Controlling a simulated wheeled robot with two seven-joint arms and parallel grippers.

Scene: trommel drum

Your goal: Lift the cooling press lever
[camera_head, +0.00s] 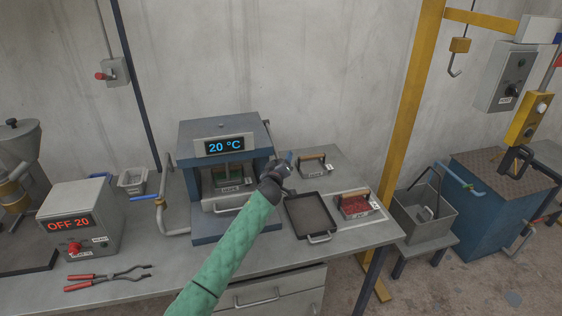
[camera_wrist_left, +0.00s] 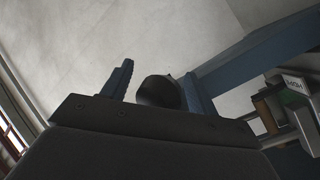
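The cooling press (camera_head: 222,130) is a blue-grey box on the bench, with a display reading 20 °C and an open front. A thin dark bar at its right side (camera_head: 268,126) looks like its lever; my gripper hides the lower part. My left gripper (camera_head: 290,158), on a green-sleeved arm, is at the right side of the press. In the left wrist view its two blue fingers (camera_wrist_left: 156,88) stand apart. A dark round knob (camera_wrist_left: 157,93) shows between them, nearer the right finger, with a gap to the left one. I cannot tell whether it touches. My right gripper is not in view.
A dark tray (camera_head: 310,214), a mould with a wooden handle (camera_head: 314,166) and a box of red granules (camera_head: 356,205) stand right of the press. A control box reading OFF 20 (camera_head: 80,220) and red-handled tongs (camera_head: 108,279) are at the left. A bent pipe (camera_head: 161,205) stands left of the press.

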